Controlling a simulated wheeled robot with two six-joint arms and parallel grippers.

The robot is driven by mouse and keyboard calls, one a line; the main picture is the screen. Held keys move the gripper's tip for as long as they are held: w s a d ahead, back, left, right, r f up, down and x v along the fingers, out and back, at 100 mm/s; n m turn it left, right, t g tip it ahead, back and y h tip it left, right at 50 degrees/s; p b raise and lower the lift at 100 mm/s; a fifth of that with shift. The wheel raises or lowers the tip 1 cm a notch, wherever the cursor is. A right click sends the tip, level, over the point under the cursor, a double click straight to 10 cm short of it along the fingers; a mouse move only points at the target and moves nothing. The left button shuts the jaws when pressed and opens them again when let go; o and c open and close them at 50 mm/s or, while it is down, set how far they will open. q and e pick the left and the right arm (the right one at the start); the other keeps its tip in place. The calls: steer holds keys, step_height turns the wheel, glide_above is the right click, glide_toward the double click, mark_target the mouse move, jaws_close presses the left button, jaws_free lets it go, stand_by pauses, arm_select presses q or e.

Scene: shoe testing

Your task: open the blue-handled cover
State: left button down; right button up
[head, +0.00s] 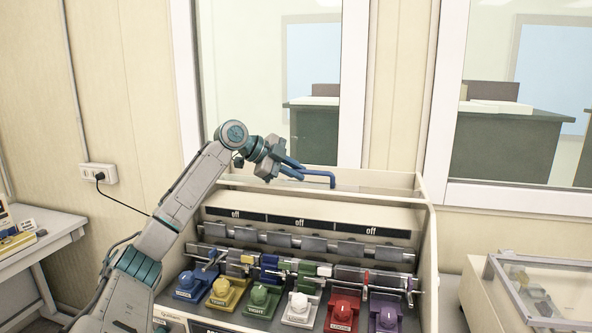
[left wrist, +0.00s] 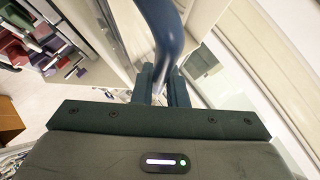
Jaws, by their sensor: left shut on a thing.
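The blue handle (head: 319,173) is above the top rear edge of the testing machine (head: 428,250). My left gripper (head: 288,167) is shut on the handle, with the arm reaching up from the lower left. In the left wrist view the curved blue handle (left wrist: 163,25) runs down between the two dark fingers (left wrist: 162,82). The cover panel itself is hard to make out. The front of the machine, with its row of shoes, shows uncovered in the head view. My right gripper is not in view.
A glass-topped case (head: 540,290) is at the right. A side table (head: 40,245) is at the left. A wall and windows stand behind.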

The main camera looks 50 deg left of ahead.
arm_select(q)
steer(key=c, duration=1.5)
jaws_free()
steer(key=shift+w+f, duration=0.1)
steer(key=shift+f, duration=0.2)
steer(key=shift+o, duration=0.2)
steer(key=shift+w+a, duration=0.15)
steer(key=shift+r, duration=0.1)
steer(key=shift+s+a+r+b, duration=0.15)
steer(key=shift+s+a+b, duration=0.1)
steer(key=shift+s+b, duration=0.2)
steer(key=b+v, duration=0.4)
steer(key=v, duration=0.5)
steer(key=shift+s+r, duration=0.3)
steer(key=shift+r, duration=0.05)
